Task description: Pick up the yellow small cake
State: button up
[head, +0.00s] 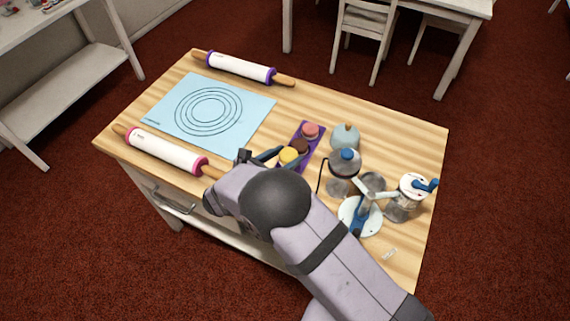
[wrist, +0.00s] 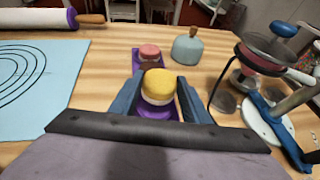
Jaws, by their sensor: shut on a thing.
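The yellow small cake (head: 289,155) has a yellow top and a paler lower part. It also shows in the wrist view (wrist: 159,84), between the two blue fingers of my gripper (wrist: 160,88). The gripper is shut on the cake, one finger on each side. The cake is at the near end of a purple tray (wrist: 155,112); I cannot tell whether it touches the tray. In the head view, my gripper (head: 286,159) reaches this near end. A dark brown cake (head: 299,146) and a pink cake (head: 310,130) stand farther along the tray.
A blue-grey jar (head: 345,137), a blue-knobbed glass vessel (head: 343,167) and a white-and-blue stand (head: 360,215) are right of the tray. A light blue mat (head: 165,112) and two rolling pins (head: 240,69) (head: 168,151) lie left. The wooden tabletop is clear at the back right.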

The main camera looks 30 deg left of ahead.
jog(key=shift+r+b, duration=0.5)
jog(key=shift+r, duration=2.3)
jog(key=shift+f, duration=0.1)
